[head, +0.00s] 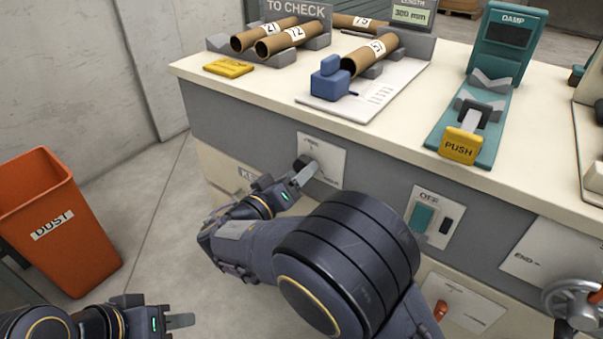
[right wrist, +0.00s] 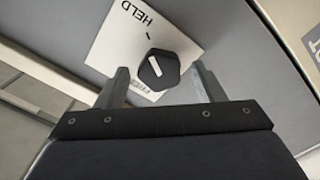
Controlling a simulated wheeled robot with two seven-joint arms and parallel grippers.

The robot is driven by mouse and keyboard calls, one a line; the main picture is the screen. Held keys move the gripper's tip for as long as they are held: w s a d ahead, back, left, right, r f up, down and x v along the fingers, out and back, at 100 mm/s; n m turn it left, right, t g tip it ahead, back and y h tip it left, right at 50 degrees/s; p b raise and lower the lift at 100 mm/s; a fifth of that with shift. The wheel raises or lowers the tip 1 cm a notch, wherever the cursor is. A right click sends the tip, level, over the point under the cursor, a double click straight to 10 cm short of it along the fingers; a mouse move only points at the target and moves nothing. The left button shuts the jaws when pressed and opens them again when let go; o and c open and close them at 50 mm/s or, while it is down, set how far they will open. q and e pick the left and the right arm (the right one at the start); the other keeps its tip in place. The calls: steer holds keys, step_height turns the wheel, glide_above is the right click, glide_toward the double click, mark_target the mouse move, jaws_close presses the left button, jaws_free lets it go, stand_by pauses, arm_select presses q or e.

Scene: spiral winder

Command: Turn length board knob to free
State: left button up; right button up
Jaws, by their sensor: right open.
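The black knob (right wrist: 160,68) sits on a white plate (right wrist: 190,38) marked HELD at one end and FREE at the other. Its white line lies on the HELD side, roughly toward a tick mark near that word. My right gripper (right wrist: 165,88) is open, with one finger on each side of the knob and visible gaps. In the head view the plate (head: 330,158) is on the bench's front, the knob (head: 302,162) is partly hidden, and my right gripper (head: 297,178) is at it. My left gripper (head: 182,321) is low at the left, away from the bench.
The length board (head: 402,80) with a blue block (head: 328,82) and cardboard tubes (head: 365,55) lies on the bench top above. An orange dust bin (head: 45,235) stands at left. An OFF switch (head: 422,216) is further right on the front.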

steer(key=shift+x, duration=0.8)
steer(key=c, duration=1)
steer(key=shift+o, duration=0.2)
